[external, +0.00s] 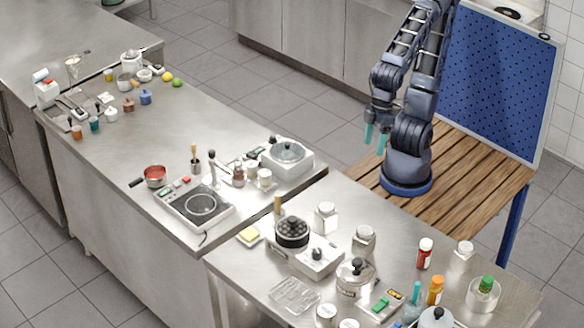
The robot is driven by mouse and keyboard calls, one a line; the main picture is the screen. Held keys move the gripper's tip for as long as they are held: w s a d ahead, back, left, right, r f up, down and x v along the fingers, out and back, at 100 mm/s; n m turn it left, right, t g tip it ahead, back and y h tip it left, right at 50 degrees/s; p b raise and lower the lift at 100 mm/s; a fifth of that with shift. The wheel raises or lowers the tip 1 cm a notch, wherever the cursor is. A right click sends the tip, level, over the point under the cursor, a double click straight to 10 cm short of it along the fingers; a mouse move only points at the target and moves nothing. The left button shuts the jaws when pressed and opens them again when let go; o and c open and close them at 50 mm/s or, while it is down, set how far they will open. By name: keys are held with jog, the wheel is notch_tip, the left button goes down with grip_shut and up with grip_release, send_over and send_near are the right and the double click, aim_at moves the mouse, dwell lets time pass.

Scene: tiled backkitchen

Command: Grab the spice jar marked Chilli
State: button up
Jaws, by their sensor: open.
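My gripper (376,138) has teal fingers that point down, apart and empty. It hangs in the air beside my arm's base, over the edge of the wooden slatted table, away from all the jars. No label can be read in the external view, so I cannot tell which jar is marked Chilli. A red jar with a white cap (425,254) stands upright on the near steel counter. Pale, white-lidded jars also stand there: one at the back (326,217), one nearer the middle (364,242) and one to the right (463,255).
The near counter also holds a steel pot (355,278), a small cooker with a dark burner (292,232), a clear tray (295,295) and an orange bottle (436,290). A blue perforated panel (500,80) stands behind my arm. The wooden table (470,190) is largely bare.

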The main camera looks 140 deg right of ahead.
jog(key=w+a+f+m+g, duration=0.1)
jog(key=w+a+f+m, duration=0.2)
jog(key=a, duration=0.4)
jog(key=w+a+f+m+g, duration=0.1)
jog(key=w+a+f+m, duration=0.25)
jog(key=a, duration=0.35)
jog(key=m+g, duration=0.1)
jog(key=m, duration=0.5)
send_over(425, 243)
jog(key=shift+h, duration=0.4)
jog(key=f, duration=0.6)
jog(key=shift+d+f, duration=0.1)
jog(key=shift+d, duration=0.25)
jog(key=shift+a+f, duration=0.25)
jog(key=shift+f, duration=0.3)
notch_tip(425, 243, down, 5)
jog(key=shift+r, duration=0.1)
jog(key=shift+s+a+f, duration=0.1)
jog(key=shift+s+f, duration=0.05)
jog(key=shift+f, duration=1.2)
jog(key=shift+s+a+f, duration=0.1)
jog(key=shift+f, duration=1.25)
jog(key=c, duration=1.2)
